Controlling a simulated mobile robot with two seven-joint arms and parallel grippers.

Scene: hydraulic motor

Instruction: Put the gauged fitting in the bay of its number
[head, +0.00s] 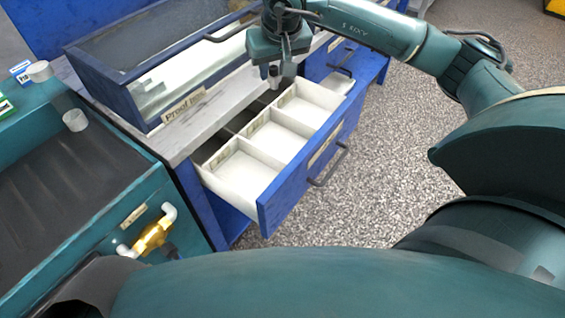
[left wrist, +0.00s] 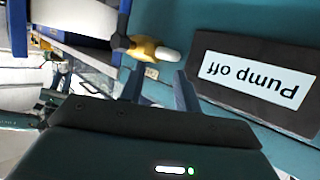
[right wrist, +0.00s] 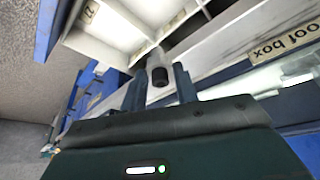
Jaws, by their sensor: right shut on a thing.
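My right gripper (head: 274,72) is shut on a small grey fitting with a dark end (right wrist: 158,72), which also shows below the fingers in the head view (head: 274,81). It holds the fitting above the back edge of an open blue drawer (head: 300,178), near its far bays. The drawer has a near white bay (head: 246,172), a middle bay (head: 279,142) and a far bay (head: 312,104).
A blue glass-topped proof box (head: 165,70) stands on the marble counter behind the drawer. A teal bench with a dark tray (head: 70,180) is at left, with a whitish cylinder (head: 75,120) on it. A "Pump off" sign (left wrist: 258,80) is close to my left gripper. Speckled floor lies right.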

